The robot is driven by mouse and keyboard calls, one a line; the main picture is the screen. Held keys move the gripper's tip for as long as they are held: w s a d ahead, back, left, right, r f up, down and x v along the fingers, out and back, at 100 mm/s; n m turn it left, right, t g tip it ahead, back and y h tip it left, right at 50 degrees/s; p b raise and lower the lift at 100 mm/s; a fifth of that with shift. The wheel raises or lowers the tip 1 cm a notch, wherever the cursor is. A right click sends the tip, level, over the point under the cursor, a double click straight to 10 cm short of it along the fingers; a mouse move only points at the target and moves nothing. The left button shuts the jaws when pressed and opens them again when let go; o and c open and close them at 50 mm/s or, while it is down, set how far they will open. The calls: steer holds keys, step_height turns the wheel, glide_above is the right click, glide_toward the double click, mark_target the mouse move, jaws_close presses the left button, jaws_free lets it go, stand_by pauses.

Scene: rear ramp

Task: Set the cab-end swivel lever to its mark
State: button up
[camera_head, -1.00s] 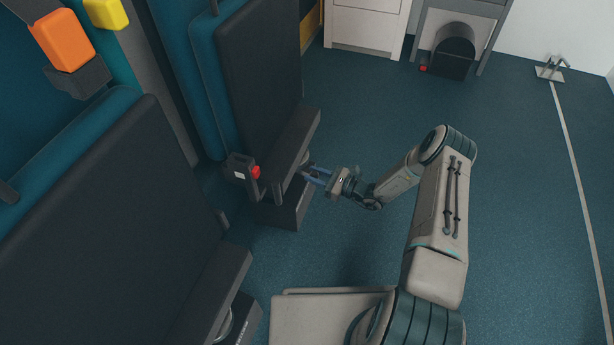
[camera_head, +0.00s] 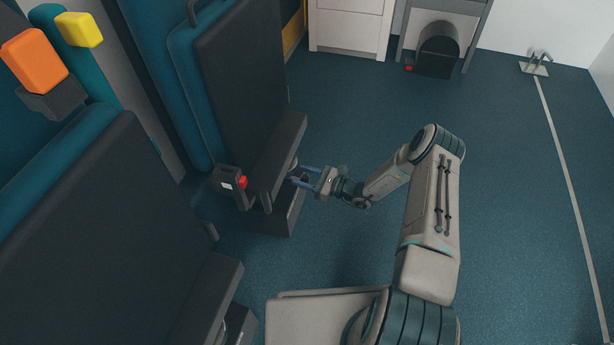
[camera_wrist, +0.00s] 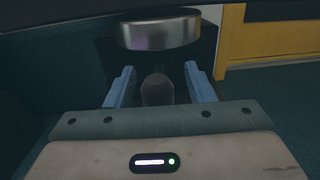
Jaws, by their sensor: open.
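My gripper (camera_head: 298,175) is beside the base of the far seat (camera_head: 250,80), below its cushion edge. In the wrist view its two blue fingers (camera_wrist: 160,86) are spread apart. A dark grey rounded knob (camera_wrist: 157,90), which looks like the swivel lever's end, shows between the fingers, with a visible gap on each side. It is not gripped. A shiny metal swivel collar (camera_wrist: 160,32) is just beyond and above it. The mark cannot be made out in either view. In the head view the lever is too small and dark to tell from the seat base.
A dark buckle-like box with a red button (camera_head: 242,182) stands left of my gripper at the seat. A nearer seat (camera_head: 90,230) fills the lower left. A white cabinet (camera_head: 348,30) is at the back. Open floor (camera_head: 510,200) lies to the right.

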steer(key=shift+d, duration=0.25)
steer(key=p+v, duration=0.3)
steer(key=v, duration=1)
steer(key=shift+s+d+p, duration=0.25)
steer(key=shift+p, duration=0.05)
steer(key=s+a+r+n+g+h+p, duration=0.1)
steer(key=s+r+n+g+h+p, duration=0.3)
steer(key=r, duration=1)
steer(key=s+a+r+n+g+h+p, duration=0.1)
steer(key=a+r+n+g+p, duration=0.15)
steer(key=r+n+p, duration=0.7)
steer(key=s+a+r+g+h+p, duration=0.1)
steer(key=s+r+g+h+p, duration=0.2)
steer(key=r, duration=1.4)
steer(key=s+d+r+n+t+h+p, duration=0.1)
steer(key=s+r+p, duration=0.4)
steer(key=r, duration=0.6)
steer(key=s+d+r+n+t+h+p, duration=0.1)
steer(key=s+r+n+h+p, duration=0.3)
steer(key=r, duration=0.7)
steer(key=s+d+r+n+t+h+p, duration=0.1)
steer(key=s+r+n+t+h+p, duration=0.1)
steer(key=s+r+p, duration=0.5)
step_height(320, 180, up, 5)
steer(key=shift+s+f+n+t+h+p, duration=0.1)
steer(key=shift+s+n+t+h+p, duration=0.25)
steer(key=shift+s+n+h, duration=0.55)
